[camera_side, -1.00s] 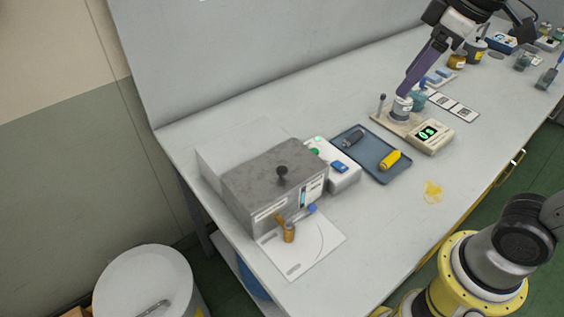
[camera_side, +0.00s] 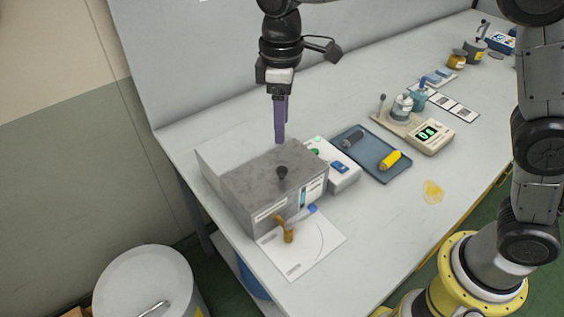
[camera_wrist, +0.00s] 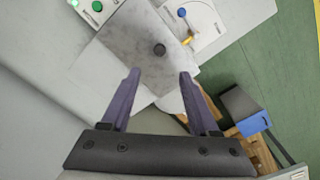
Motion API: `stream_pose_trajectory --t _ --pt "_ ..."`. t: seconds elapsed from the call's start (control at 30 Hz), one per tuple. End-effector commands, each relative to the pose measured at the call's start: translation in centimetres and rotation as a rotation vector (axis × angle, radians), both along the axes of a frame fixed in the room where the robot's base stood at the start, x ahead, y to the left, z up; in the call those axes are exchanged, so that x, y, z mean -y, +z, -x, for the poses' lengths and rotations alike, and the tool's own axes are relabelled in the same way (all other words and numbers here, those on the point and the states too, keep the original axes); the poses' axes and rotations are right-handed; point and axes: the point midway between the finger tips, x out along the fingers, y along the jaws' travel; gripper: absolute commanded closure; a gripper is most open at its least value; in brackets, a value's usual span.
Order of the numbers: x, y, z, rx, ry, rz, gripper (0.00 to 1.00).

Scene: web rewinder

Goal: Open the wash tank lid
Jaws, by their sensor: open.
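The wash tank is a grey metal box (camera_side: 262,205) at the near left end of the table. Its flat grey lid (camera_side: 255,170) is down, with a dark round knob (camera_side: 282,173) standing on it. In the wrist view the lid (camera_wrist: 130,55) and its knob (camera_wrist: 159,50) lie ahead of the fingers. My gripper (camera_side: 280,140) is above the back part of the lid, pointing down, with purple fingers. In the wrist view my gripper (camera_wrist: 160,75) is open, with nothing between its fingers. It appears apart from the knob.
A white control box (camera_side: 343,178) with a green light and blue switch stands right of the tank. A brass tap (camera_side: 288,232) is at the tank's front, over a white marked sheet (camera_side: 310,258). A blue tray (camera_side: 365,168) and a scale (camera_side: 430,137) stand further right.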

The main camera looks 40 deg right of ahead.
Motion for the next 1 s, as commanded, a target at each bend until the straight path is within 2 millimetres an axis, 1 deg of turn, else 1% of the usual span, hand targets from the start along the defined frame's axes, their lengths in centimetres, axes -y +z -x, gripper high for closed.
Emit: stream_pose_trajectory --t 0.03,0.2,0.4,0.5,0.6,0.7,1.0 --pt "0.1 -1.0 0.1 -0.006 -0.001 0.003 0.39" --pt "0.1 -4.4 0.1 -0.006 -0.001 0.002 0.39" --pt "0.1 -8.2 0.1 -0.005 -0.001 0.002 0.39" --pt "0.1 -9.7 0.1 -0.004 -0.001 0.001 0.39" --pt "0.1 -10.7 0.0 -0.002 -0.001 0.001 0.39" --pt "0.1 -11.4 0.1 -0.002 -0.001 0.001 0.39" --pt "0.1 -11.7 0.0 0.0 -0.001 0.0 0.39"
